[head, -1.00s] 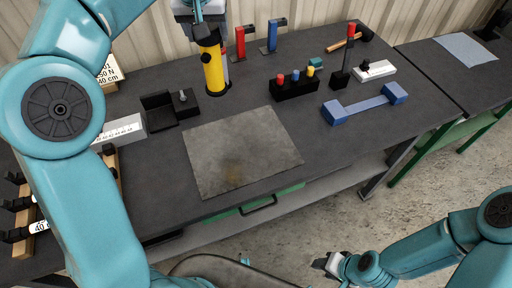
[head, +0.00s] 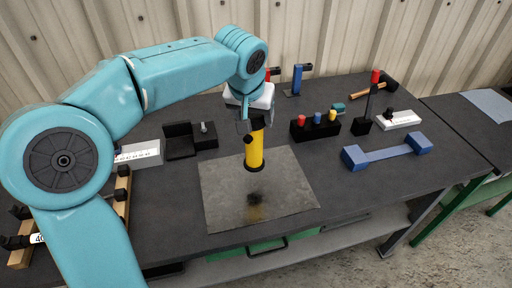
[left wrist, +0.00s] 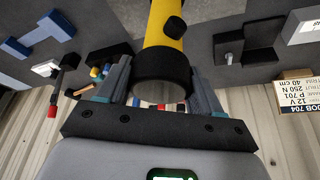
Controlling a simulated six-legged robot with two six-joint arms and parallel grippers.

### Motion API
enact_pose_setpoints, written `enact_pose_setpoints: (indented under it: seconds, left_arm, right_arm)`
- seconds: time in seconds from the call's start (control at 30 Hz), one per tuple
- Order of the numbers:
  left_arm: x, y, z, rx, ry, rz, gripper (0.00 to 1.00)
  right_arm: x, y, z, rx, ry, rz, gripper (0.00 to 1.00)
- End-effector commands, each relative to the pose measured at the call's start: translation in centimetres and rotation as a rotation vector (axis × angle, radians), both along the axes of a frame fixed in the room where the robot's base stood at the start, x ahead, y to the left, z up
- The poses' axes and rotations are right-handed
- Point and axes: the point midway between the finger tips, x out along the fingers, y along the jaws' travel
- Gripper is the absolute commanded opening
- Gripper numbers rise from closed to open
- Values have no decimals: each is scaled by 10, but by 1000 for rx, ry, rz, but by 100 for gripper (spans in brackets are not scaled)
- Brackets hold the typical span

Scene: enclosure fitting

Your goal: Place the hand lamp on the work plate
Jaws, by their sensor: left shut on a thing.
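The hand lamp (head: 254,150) is a yellow cylinder with black ends and a black knob. My left gripper (head: 256,118) is shut on its upper end and holds it upright above the work plate. The lamp also shows between the fingers in the left wrist view (left wrist: 164,38). The work plate (head: 285,190) is a flat grey sheet with a brownish stain, lying on the dark bench. A dark shadow lies on the plate below the lamp, and the lamp's lower end appears apart from it. My right gripper is not in view now.
A black block (head: 301,132) with red, blue and yellow pegs stands behind right of the plate. A blue bar-shaped part (head: 388,153) lies to the right. A black bracket (head: 180,145) and a grey labelled block (head: 138,154) lie to the left. The bench's front edge is near.

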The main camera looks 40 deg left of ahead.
Motion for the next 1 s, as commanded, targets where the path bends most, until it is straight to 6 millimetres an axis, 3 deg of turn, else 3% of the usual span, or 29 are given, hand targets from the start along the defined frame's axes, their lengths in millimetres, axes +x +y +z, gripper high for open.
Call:
enact_pose_setpoints:
  seconds: [0.1, 0.27, 0.5, 0.97, 1.0]
  left_arm:
    - [0, -1, -26, 1, 1, 0, 6]
    - [0, -3, -40, 1, -1, -1, 6]
    - [0, -4, -77, 0, 1, -4, 6]
    - [1, -4, -87, 0, -3, -4, 6]
    - [1, -4, -85, 1, -1, -3, 75]
  right_arm:
    - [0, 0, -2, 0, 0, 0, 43]
    - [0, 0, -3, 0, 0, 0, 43]
    - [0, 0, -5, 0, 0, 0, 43]
    - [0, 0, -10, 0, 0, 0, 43]
    - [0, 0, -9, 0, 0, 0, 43]
